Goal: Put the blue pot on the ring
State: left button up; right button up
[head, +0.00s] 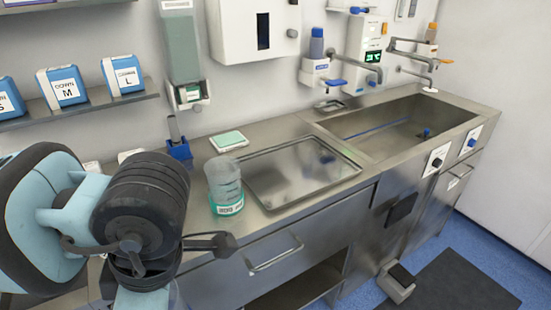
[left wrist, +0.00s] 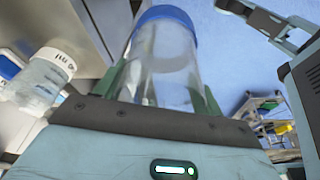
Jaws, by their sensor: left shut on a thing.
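My left gripper (left wrist: 160,95) is shut on a clear pot with a blue lid (left wrist: 166,14), the blue pot, in the left wrist view. Its fingers press on both sides of the clear body. In the head view my left arm hides the pot and the fingertips. A clear container (head: 223,180) stands upright on the steel counter, with a white label and a teal band at its base. I cannot make out a separate ring. My right gripper (left wrist: 268,22) seems to show in part at the upper right of the left wrist view; its opening is unclear.
A shallow steel tray (head: 340,172) lies right of the clear container on the counter (head: 285,127). A green-topped pad (head: 228,140) and a blue holder (head: 179,150) lie behind. A sink (head: 385,135) is at the right. Boxes stand on a shelf (head: 80,104).

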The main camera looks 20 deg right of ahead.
pick_arm(q)
jog(key=f+m, duration=0.1)
jog(key=m, duration=0.1)
jog(key=w+f+m+t, duration=0.1)
jog(key=f+m, duration=0.2)
jog(key=m, duration=0.1)
jog(key=shift+w+d+f+h, duration=0.25)
jog(key=shift+w+d+h, duration=0.05)
jog(key=shift+w+d, duration=0.1)
jog(key=f+m, duration=0.1)
jog(key=m, duration=0.1)
jog(key=f+m+t+h, duration=0.1)
jog(key=m, duration=0.2)
jog(key=d+f+m, duration=0.1)
jog(key=m, duration=0.1)
jog(key=shift+f+m+t+h, duration=0.3)
jog(key=shift+f+m+t, duration=0.1)
jog(key=m, duration=0.1)
jog(key=f+m, duration=0.1)
jog(key=m+h, duration=0.1)
jog(key=shift+d+f+m, duration=0.25)
jog(key=shift+d+m, duration=0.05)
jog(key=shift+m, duration=0.1)
jog(key=shift+d, duration=0.1)
